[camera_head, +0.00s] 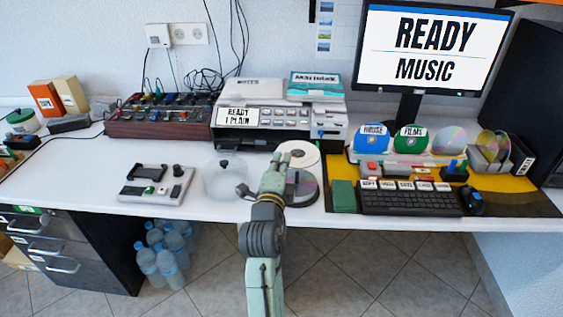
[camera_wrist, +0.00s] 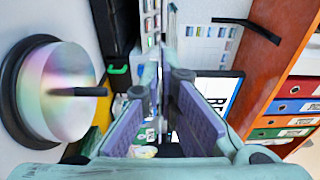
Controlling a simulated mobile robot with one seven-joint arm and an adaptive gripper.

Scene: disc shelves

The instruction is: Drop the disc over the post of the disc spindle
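My gripper (camera_head: 276,162) reaches forward over the desk. In the head view a white disc (camera_head: 298,153) with a centre hole lies flat at its tip, and my gripper covers its left edge. In the wrist view the two fingers (camera_wrist: 167,80) close on a thin pale edge, which looks like this disc seen edge-on. The disc spindle (camera_head: 303,188) stands on the desk below, partly behind my arm. The wrist view shows its dark round base, shiny discs (camera_wrist: 58,90) and dark post (camera_wrist: 82,91). The post's tip is clear of the held disc.
A clear dome cover (camera_head: 224,180) stands left of my arm. A printer (camera_head: 275,118) stands behind. A yellow mat (camera_head: 338,192) at right holds a keyboard (camera_head: 410,199) and several standing discs (camera_head: 411,139). A small device (camera_head: 157,187) is at left.

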